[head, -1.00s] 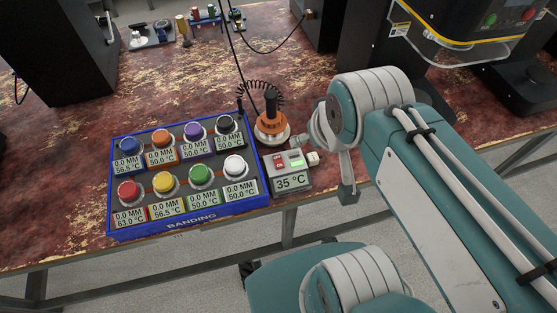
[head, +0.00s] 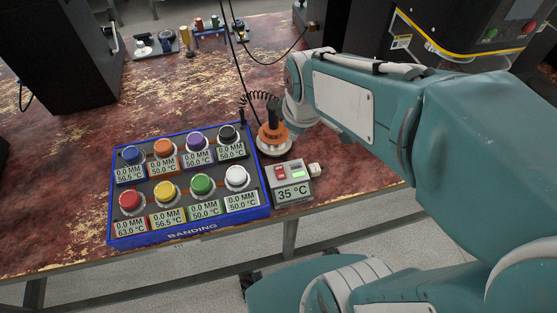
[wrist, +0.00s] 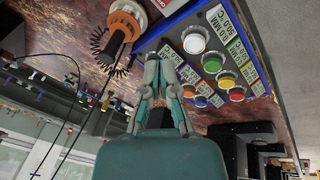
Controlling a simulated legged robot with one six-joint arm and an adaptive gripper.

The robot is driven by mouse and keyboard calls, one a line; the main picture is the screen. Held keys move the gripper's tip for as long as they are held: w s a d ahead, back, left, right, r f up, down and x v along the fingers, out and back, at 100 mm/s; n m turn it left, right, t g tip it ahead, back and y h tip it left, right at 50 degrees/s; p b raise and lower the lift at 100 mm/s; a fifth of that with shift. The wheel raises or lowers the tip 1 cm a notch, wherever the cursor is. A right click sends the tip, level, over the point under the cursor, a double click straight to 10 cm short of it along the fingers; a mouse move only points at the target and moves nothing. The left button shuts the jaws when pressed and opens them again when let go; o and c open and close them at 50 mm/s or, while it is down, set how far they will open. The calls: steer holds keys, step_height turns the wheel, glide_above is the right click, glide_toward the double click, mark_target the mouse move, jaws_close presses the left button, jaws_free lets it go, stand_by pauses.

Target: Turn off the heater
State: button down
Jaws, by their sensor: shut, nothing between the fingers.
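The heater's control box (head: 291,183) is a small grey unit at the table's front edge. In the head view my arm's end hides the gripper. Only a corner of the box shows in the wrist view.
A blue-framed banding panel (head: 187,228) with coloured knobs and small displays lies left of the box. A black cable (head: 234,55) hangs over the table. Dark machines stand at the back.

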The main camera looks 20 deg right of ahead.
mark_target(280, 172)
steer(key=w+a+f+n+g, duration=0.1)
steer(key=w+f+n+g, duration=0.1)
steer(key=w+f+n, duration=0.4)
step_height(280, 172, down, 4)
steer(key=shift+r+n, duration=0.25)
steer(key=shift+n, duration=0.85)
steer(key=f, duration=0.4)
steer(key=w+f, duration=0.1)
steer(key=f, duration=0.9)
steer(key=shift+w, duration=0.4)
steer(key=shift+f, duration=0.1)
steer(key=shift+s+r, duration=0.25)
steer(key=shift+s, duration=0.45)
